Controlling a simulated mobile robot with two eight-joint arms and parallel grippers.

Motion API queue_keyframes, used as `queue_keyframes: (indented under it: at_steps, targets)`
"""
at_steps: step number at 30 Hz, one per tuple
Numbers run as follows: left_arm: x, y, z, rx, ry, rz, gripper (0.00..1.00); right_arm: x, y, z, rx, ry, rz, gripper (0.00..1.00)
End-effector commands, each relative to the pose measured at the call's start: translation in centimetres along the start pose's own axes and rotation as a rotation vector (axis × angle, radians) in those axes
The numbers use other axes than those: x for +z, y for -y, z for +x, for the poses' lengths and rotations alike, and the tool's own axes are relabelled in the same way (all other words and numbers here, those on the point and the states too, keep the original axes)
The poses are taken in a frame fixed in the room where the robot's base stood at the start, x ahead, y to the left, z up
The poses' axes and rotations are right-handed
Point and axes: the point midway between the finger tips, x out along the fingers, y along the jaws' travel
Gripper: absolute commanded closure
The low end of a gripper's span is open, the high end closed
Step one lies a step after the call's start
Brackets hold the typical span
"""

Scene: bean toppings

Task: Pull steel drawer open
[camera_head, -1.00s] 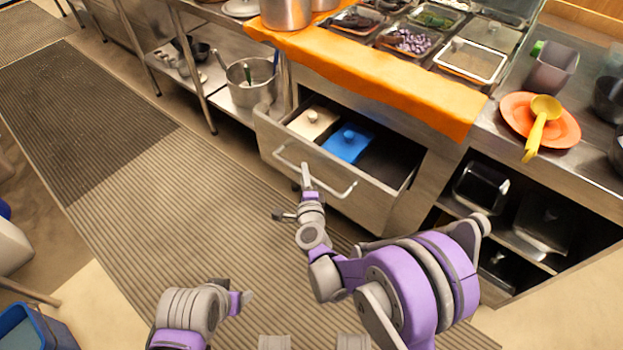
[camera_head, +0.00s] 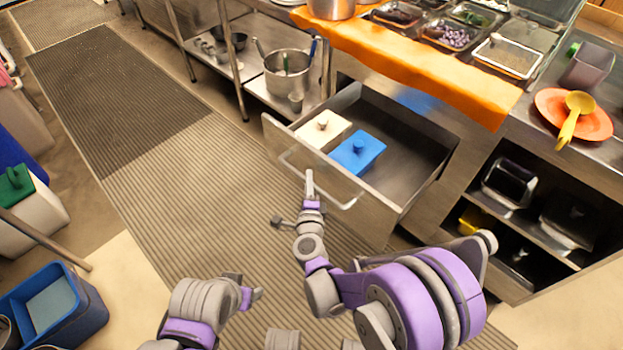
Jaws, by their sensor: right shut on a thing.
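The steel drawer (camera_head: 392,216) stands well out from the counter, with its inside showing. A white lidded container (camera_head: 336,134) and a blue lidded container (camera_head: 371,160) sit in its left part; the right part is bare. A bar handle (camera_head: 345,205) runs along the drawer front. My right gripper (camera_head: 309,180) is at the handle's middle and is shut on it. The fingertips are small and partly merge with the handle. My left gripper (camera_head: 258,293) is low in the view, away from the drawer; its fingers are too unclear to read.
The counter above has an orange cloth (camera_head: 410,62), topping trays and an orange plate (camera_head: 574,113) with a yellow ladle. An open shelf (camera_head: 520,235) is right of the drawer. A steel pot (camera_head: 287,80) is on the left shelf. The ribbed floor mat (camera_head: 190,190) is clear.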

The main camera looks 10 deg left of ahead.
Motion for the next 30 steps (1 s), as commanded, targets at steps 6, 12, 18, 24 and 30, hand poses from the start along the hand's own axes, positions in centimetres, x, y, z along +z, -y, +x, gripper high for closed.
queue_keyframes:
  at_steps: [6, 12, 18, 24, 30]
  targets:
    - [0.0, 0.0, 0.0, 0.000, 0.000, 0.000, 0.36, 0.1, 0.0, -0.1, 0.000, 0.002, -0.001, 1.00]
    - [0.0, 0.0, 0.0, 0.000, 0.000, 0.000, 0.36, 0.1, 0.0, 0.0, 0.000, 0.002, -0.001, 0.65]
    - [0.0, 0.0, 0.0, 0.000, 0.000, 0.000, 0.36, 0.1, 0.0, 0.0, 0.000, 0.002, 0.000, 0.48]
    - [0.0, 0.0, 0.0, 0.000, 0.000, 0.000, 0.36, 0.1, 0.0, -0.1, 0.000, 0.001, 0.000, 0.48]
    - [-0.1, 0.0, -0.4, 0.000, -0.001, 0.000, 0.36, 0.1, 0.1, -2.5, 0.000, 0.002, -0.001, 0.48]
